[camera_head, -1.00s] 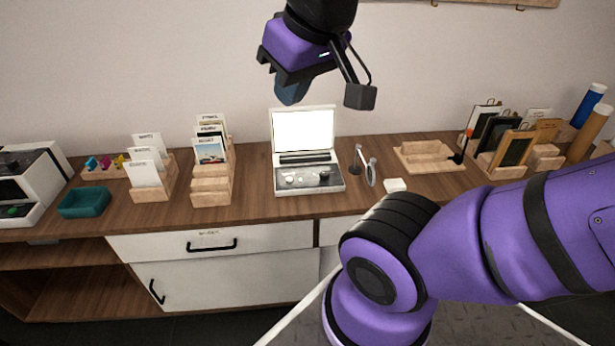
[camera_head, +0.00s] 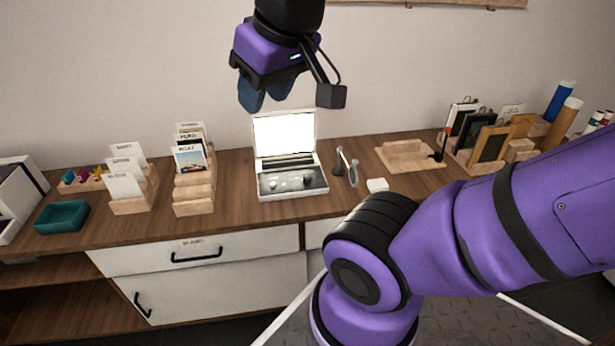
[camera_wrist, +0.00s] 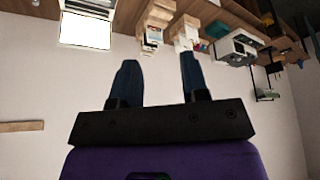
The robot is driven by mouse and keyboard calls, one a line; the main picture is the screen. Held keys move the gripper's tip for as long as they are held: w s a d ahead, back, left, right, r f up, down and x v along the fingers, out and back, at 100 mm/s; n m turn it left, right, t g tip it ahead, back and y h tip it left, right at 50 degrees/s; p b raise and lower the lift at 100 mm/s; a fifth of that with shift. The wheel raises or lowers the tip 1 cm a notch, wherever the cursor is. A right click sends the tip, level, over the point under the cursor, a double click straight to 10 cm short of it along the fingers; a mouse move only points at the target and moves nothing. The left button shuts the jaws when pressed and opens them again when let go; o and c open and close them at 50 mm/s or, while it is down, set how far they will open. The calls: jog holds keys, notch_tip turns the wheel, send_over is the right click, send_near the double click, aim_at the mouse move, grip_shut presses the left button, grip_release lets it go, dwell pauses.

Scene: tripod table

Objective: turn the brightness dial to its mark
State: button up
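A light box (camera_head: 284,136) with a bright white lit screen stands on the wooden counter. Its low front panel (camera_head: 292,183) carries several small round knobs. Which knob is the brightness dial, and where its mark lies, is too small to tell. My gripper (camera_head: 265,97) hangs in the air above the screen, in front of the wall, well clear of the knobs. It points downward in the head view. In the wrist view my gripper (camera_wrist: 158,62) shows two dark blue fingers wide apart with nothing between them. The screen (camera_wrist: 86,31) shows there at the upper left.
On the counter, card racks (camera_head: 193,190) and a teal tray (camera_head: 62,217) stand left of the light box. A wooden tray (camera_head: 410,158) and frame racks lie farther right.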

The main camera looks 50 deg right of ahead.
jog(key=shift+o, duration=1.3)
jog(key=w+d+f+g, duration=0.1)
jog(key=w+d, duration=0.2)
jog(key=w, duration=0.3)
jog(key=w+d+f+h, duration=0.1)
jog(key=w+d+f, duration=0.1)
jog(key=w, duration=0.4)
jog(key=shift+d+n+g, duration=0.4)
jog(key=shift+d, duration=0.45)
jog(key=n+g+y, duration=0.1)
jog(key=n+g, duration=0.2)
send_over(307, 176)
notch_tip(307, 176, down, 34)
jog(key=f, duration=0.1)
jog(key=shift+m, duration=0.3)
notch_tip(307, 176, down, 10)
jog(key=shift+s+r, duration=0.1)
jog(key=c, duration=0.9)
